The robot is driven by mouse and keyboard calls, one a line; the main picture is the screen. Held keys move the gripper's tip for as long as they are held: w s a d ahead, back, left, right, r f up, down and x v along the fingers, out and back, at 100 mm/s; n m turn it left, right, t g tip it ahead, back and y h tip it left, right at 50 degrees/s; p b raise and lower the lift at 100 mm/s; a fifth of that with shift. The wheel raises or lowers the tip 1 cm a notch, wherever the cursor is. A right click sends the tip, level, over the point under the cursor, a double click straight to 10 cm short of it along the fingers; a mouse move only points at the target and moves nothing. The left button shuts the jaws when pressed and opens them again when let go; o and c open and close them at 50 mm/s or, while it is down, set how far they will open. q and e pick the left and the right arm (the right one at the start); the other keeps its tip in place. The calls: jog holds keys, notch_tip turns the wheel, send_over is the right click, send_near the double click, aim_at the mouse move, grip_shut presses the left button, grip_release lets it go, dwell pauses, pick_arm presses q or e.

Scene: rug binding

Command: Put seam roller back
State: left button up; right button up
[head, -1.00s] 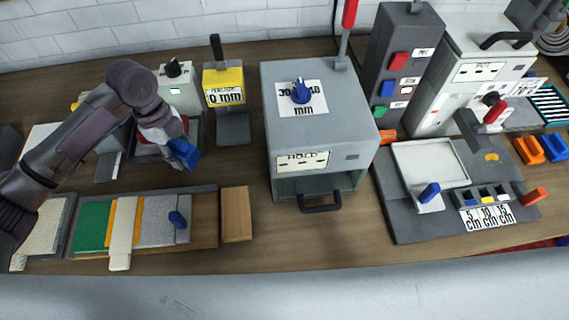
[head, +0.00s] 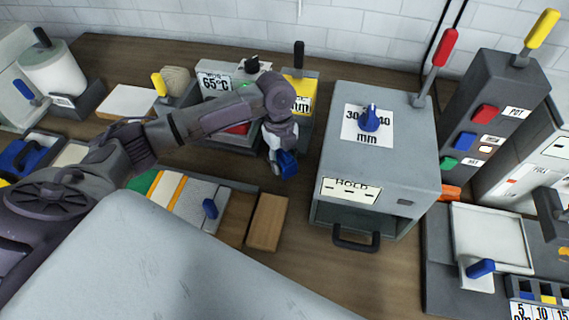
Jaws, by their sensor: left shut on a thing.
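My left gripper (head: 277,145) reaches in from the left and is shut on a small blue thing (head: 287,163). It holds this in front of the yellow gauge box, left of the large grey press. The blue thing may be the seam roller, but the fingers hide much of it and I cannot tell its full shape. The right gripper is not in view.
The grey press (head: 390,145) with a HOLD label stands right of the gripper. A wooden block (head: 267,222) and a board of strips with a blue handle (head: 209,208) lie below. The yellow gauge box (head: 302,92) stands behind. Bare wood shows near the press.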

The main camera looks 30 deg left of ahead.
pick_arm(q)
notch_tip(320, 180, down, 2)
jog(key=shift+f, duration=0.1)
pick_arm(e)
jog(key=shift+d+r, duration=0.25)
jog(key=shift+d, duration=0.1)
pick_arm(q)
jog(key=shift+f, duration=0.15)
jog(key=o, duration=1.1)
